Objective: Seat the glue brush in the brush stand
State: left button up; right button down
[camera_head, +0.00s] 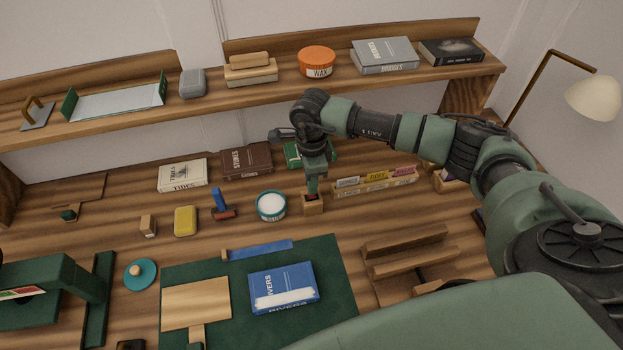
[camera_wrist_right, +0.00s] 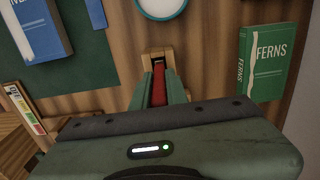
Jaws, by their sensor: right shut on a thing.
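My right gripper (camera_head: 312,192) points down right over the brush stand (camera_head: 313,208), a small light wooden block on the bench. It is shut on the glue brush, whose red part (camera_wrist_right: 160,86) shows between the fingers in the right wrist view. The wooden stand (camera_wrist_right: 156,55) appears just past the fingertips there. The brush's lower end is at the stand's top opening; how deep it sits is hidden. My left gripper is not in view.
A green book (camera_wrist_right: 264,62) lies near. A green mat (camera_head: 335,290) with a blue book (camera_head: 284,287) lies in front. A shelf (camera_head: 215,107) runs behind.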

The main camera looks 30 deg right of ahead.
jog(key=shift+f+b, duration=0.2)
jog(key=shift+b, duration=0.1)
jog(key=c, duration=1.4)
grip_release()
jog(key=shift+r, duration=0.1)
jog(key=shift+r+p, duration=0.25)
jog(key=shift+p, duration=0.15)
jog(key=shift+r+b, duration=0.3)
jog(key=shift+r, duration=0.05)
notch_tip(320, 180, up, 10)
jog(key=shift+r+b, duration=0.25)
jog(key=shift+b, duration=0.85)
jog(key=shift+r, duration=0.3)
